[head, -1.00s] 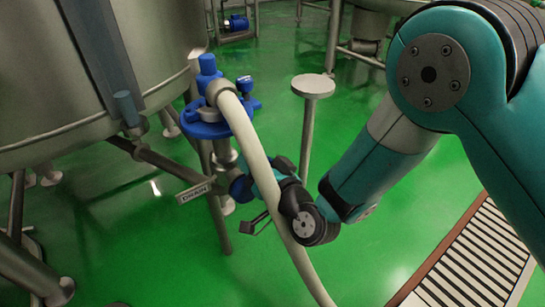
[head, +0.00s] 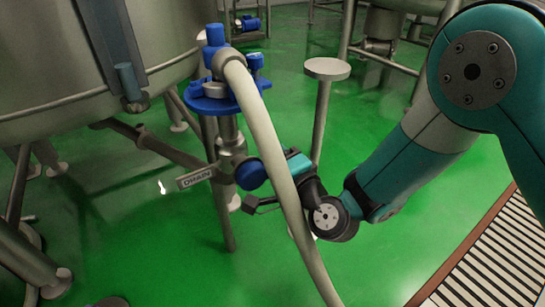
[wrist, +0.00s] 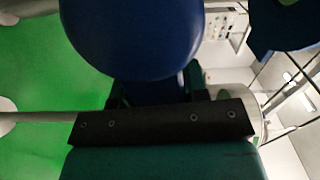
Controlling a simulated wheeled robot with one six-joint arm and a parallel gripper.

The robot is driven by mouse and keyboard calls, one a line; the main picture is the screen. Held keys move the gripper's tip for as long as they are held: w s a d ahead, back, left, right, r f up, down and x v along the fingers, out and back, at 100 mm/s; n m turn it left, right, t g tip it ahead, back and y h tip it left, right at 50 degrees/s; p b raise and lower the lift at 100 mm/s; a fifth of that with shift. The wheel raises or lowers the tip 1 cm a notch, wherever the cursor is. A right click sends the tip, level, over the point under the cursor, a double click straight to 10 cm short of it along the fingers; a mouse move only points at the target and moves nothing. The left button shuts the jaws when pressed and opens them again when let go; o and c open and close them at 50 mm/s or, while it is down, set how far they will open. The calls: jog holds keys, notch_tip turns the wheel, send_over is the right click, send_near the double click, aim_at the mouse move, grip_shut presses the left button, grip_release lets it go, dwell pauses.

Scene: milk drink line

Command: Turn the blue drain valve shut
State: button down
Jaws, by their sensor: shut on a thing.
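The blue drain valve knob (head: 251,174) sits on the side of the steel drain pipe below the blue collar, right of a small DRAIN sign (head: 195,178). My gripper (head: 268,173) reaches it from the right, partly hidden behind the pale hose. In the wrist view the round blue knob (wrist: 135,38) fills the upper middle, and the dark fingers of my gripper (wrist: 157,88) are on either side of its lower part. The gripper is shut on the knob. The valve's inside and the far side of the knob are hidden.
The pale hose (head: 268,140) arches down in front of my gripper. A large steel tank (head: 60,70) stands at the left. A round-topped post (head: 326,69) stands behind my wrist. Green floor (head: 375,265) is open at lower right, beside a floor grate (head: 490,250).

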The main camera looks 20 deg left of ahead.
jog(key=shift+s+f+m, duration=0.15)
jog(key=shift+f+m, duration=0.3)
jog(key=shift+m, duration=0.05)
jog(key=c, duration=0.6)
grip_release()
jog(key=shift+c, duration=0.2)
jog(key=shift+d+b, duration=0.1)
jog(key=shift+b, duration=0.2)
